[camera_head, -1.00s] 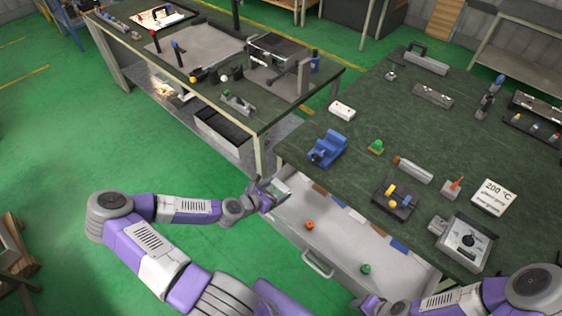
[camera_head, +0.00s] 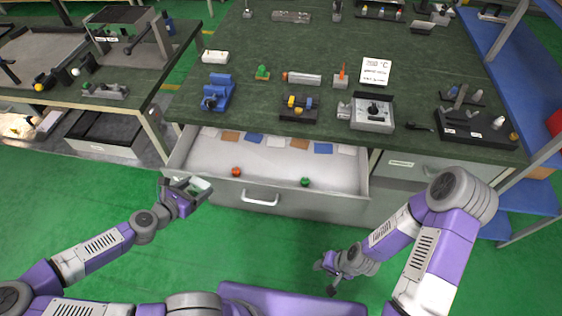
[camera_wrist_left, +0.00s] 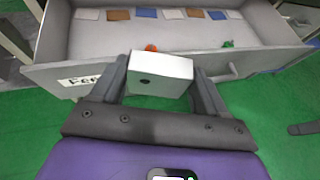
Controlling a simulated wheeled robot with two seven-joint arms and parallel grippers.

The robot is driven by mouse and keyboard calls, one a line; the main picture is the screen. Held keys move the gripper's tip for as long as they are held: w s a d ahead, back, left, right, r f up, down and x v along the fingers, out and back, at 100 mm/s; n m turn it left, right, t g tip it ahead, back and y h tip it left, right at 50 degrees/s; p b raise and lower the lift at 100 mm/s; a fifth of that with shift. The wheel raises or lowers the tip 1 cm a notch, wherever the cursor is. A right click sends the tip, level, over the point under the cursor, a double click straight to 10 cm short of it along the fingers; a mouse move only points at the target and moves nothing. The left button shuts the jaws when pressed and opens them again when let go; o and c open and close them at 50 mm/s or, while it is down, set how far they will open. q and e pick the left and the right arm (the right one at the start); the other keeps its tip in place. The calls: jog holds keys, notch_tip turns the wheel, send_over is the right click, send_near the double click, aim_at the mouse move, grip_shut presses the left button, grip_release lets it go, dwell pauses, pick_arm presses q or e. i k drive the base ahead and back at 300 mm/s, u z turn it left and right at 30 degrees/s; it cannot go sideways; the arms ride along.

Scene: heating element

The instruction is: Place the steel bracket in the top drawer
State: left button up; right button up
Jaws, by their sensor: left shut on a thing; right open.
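The steel bracket, a pale block with a dark hole in its face, is in the left wrist view (camera_wrist_left: 160,74). My left gripper (camera_wrist_left: 160,85) is shut on it. In the head view my left gripper (camera_head: 190,190) holds the bracket (camera_head: 200,185) in front of the drawer's left front corner, outside the drawer. The top drawer (camera_head: 225,188) is pulled open below the workbench; it also shows in the left wrist view (camera_wrist_left: 100,70).
In the drawer are a red piece (camera_head: 236,171), a green piece (camera_head: 305,182) and several coloured cards along the back. The workbench (camera_head: 240,130) above carries a blue vise (camera_head: 217,92), a control box (camera_head: 370,112) and other tools. Green floor lies in front.

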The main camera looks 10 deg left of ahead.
aim_at(272, 163)
jog(key=z, duration=3.1)
jog(key=k, duration=1.5)
jog(key=u, duration=1.35)
jog(key=i, duration=0.5)
jog(key=u, duration=0.1)
